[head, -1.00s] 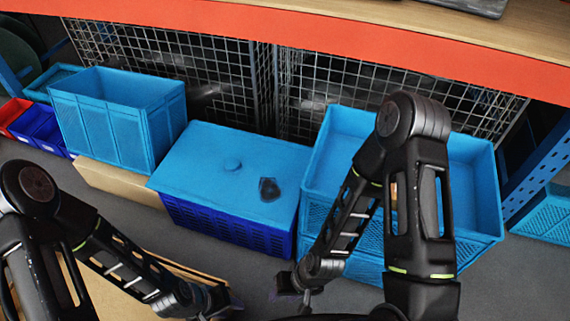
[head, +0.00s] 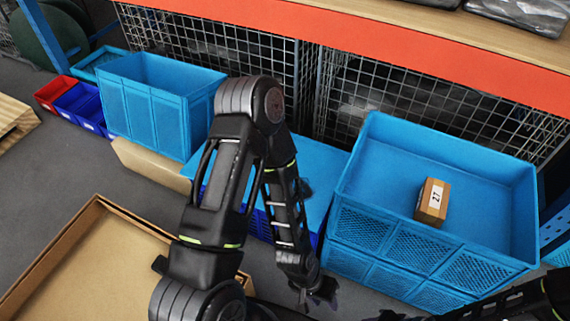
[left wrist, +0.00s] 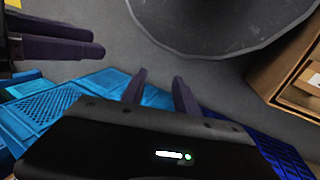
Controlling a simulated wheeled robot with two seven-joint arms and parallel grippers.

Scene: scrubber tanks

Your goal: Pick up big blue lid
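The big blue lid (head: 322,162) lies flat on a dark blue crate (head: 258,224) in the middle of the head view. My left arm hides much of it, and a dark object on it shows only partly beside the arm. My left gripper (head: 318,296) hangs low in front of the crate, apart from the lid. In the left wrist view its two fingers (left wrist: 158,92) are spread with nothing between them. Two dark fingers at the upper left of the left wrist view look like my right gripper (left wrist: 75,40); their opening is unclear.
A large light blue crate (head: 365,232) on the right holds a small brown box (head: 433,202) marked 27. Another blue crate (head: 150,118) stands on the left. An open cardboard box (head: 75,250) lies front left. An orange shelf edge (head: 400,48) runs above.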

